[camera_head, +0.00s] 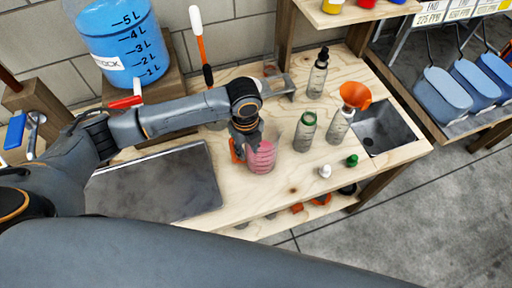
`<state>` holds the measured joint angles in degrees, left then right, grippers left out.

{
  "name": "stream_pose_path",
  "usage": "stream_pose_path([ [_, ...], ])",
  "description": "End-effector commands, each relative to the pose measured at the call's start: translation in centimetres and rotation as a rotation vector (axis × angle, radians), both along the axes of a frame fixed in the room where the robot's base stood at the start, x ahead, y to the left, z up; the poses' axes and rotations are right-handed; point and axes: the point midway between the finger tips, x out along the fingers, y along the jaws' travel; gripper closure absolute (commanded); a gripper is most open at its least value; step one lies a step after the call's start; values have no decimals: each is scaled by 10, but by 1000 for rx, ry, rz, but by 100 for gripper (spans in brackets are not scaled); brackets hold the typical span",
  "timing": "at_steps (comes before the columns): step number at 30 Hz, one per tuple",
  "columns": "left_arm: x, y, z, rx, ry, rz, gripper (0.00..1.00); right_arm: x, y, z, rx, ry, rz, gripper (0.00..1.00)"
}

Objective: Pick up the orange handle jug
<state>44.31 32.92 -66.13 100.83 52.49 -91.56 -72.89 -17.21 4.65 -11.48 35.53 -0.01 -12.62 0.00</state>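The jug (263,157) stands on the wooden bench near its front edge. It is see-through with pinkish contents. Its orange handle (235,151) is on its left side. My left arm reaches in from the left, and my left gripper (244,144) points down at the handle side of the jug, between the handle and the body or in front of them. The wrist hides part of the jug's top and handle, and I cannot tell whether the fingers grip the handle. My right gripper is not in view.
A green-rimmed bottle (305,132), a clear bottle with an orange funnel (353,97) and a dark-topped bottle (317,75) stand right of the jug. Small white (325,171) and green (352,160) caps lie near the front edge. A grey tray (150,185) is at left, a sink (385,130) at right.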

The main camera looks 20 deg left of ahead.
Motion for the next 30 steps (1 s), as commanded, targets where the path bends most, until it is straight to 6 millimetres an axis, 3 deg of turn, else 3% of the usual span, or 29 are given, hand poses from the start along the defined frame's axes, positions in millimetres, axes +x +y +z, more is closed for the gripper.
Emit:
stream_pose_path([
  [5,0,0,0,-1,-1,0,73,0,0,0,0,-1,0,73],
  [9,0,0,0,-1,-1,0,100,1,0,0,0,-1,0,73],
  [30,1,-1,4,-2,-2,0,100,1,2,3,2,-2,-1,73],
])
